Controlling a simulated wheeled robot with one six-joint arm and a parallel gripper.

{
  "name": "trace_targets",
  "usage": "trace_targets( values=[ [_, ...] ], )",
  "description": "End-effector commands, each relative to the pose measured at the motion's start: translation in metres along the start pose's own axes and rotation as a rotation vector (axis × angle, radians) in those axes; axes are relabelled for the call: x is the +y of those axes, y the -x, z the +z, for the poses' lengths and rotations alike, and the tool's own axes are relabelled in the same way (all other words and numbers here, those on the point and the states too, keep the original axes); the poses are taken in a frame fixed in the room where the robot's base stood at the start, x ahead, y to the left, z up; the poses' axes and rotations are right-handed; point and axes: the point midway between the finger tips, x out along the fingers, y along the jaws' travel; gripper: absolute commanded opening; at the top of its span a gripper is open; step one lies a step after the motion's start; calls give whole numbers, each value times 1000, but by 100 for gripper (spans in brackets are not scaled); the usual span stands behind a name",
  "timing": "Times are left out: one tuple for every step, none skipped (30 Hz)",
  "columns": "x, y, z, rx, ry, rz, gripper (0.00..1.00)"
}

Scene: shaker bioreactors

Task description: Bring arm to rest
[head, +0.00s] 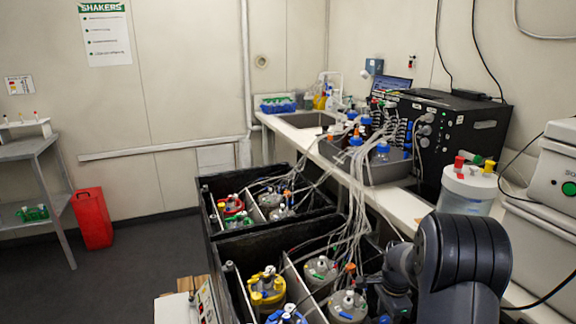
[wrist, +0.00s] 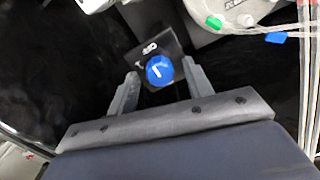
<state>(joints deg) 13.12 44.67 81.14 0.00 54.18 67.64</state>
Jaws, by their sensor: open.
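My arm shows at the lower right of the head view, with its wrist low over the right end of the near black shaker box (head: 235,277). The gripper itself is not clear there. In the wrist view my gripper (wrist: 160,69) is open, with its two grey fingers spread apart. A round blue knob or cap with a white mark (wrist: 159,71) shows between the fingers, on a small dark block. I cannot tell how far below the fingertips it lies. Nothing is visibly held.
Several lidded vessels, one with a yellow ring (head: 266,288), stand in the shaker boxes. Many tubes (head: 345,210) run up to a grey tray (head: 372,172) on the bench. A white-lidded container (head: 467,190) stands close behind my arm. Open floor lies left, near a red bin (head: 92,218).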

Motion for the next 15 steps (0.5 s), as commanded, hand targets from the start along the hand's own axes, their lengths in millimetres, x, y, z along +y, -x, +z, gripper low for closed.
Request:
trace_targets(
  values=[
    [0, 0, 0, 0, 0, 0, 48],
    [0, 0, 0, 0, 0, 0, 48],
    [0, 0, 0, 0, 0, 0, 48],
    [0, 0, 0, 0, 0, 0, 48],
    [0, 0, 0, 0, 0, 0, 48],
    [0, 1, 0, 0, -1, 0, 48],
    [0, 2, 0, 0, -1, 0, 48],
    [0, 3, 0, 0, -3, -1, 48],
    [0, 5, 0, 0, -5, -1, 48],
    [0, 8, 0, 1, -8, -2, 48],
    [-1, 11, 0, 1, -12, -3, 48],
    [-1, 16, 0, 1, -13, -3, 48],
    [-1, 20, 0, 1, -13, -3, 48],
    [-1, 25, 0, 1, -13, -4, 48],
    [-1, 33, 0, 2, -13, -5, 48]
  ],
)
